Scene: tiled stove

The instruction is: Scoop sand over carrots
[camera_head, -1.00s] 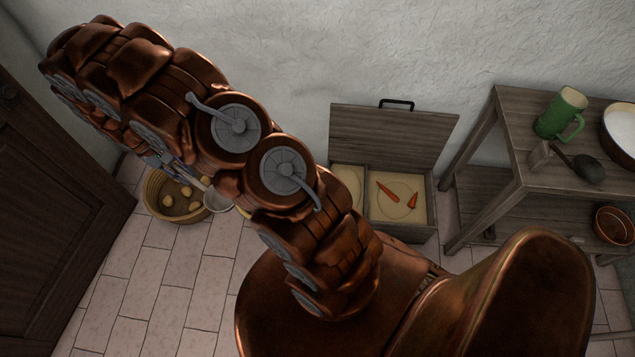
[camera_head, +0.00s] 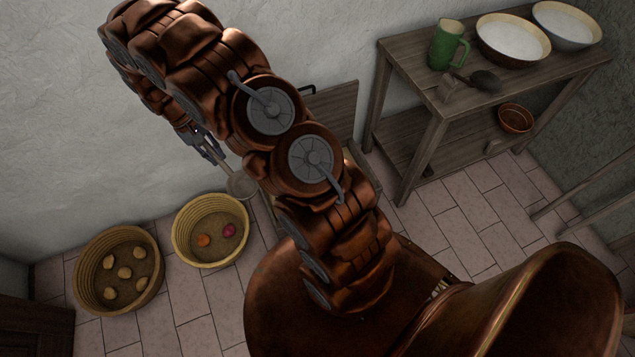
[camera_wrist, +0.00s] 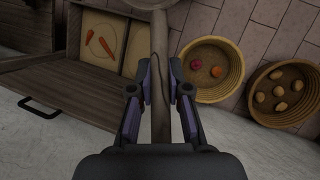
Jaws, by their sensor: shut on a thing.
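In the head view my gripper (camera_head: 207,148) is partly behind my arm, and the scoop's round bowl (camera_head: 241,186) hangs beside the wooden box. In the wrist view the open wooden box (camera_wrist: 117,12) lies at upper left. Two orange carrots (camera_wrist: 105,46) rest uncovered on pale sand in one compartment. The adjoining compartment (camera_wrist: 137,47) also holds sand. The scoop's bowl is outside the wrist view, so its contents are hidden.
A basket (camera_head: 180,236) with an orange and a purple-red vegetable, and a basket (camera_head: 80,270) of potatoes, stand left on the tiled floor. The raised box lid (camera_head: 335,108) is near the wall. A wooden shelf (camera_head: 420,75) with a jug and bowls stands right.

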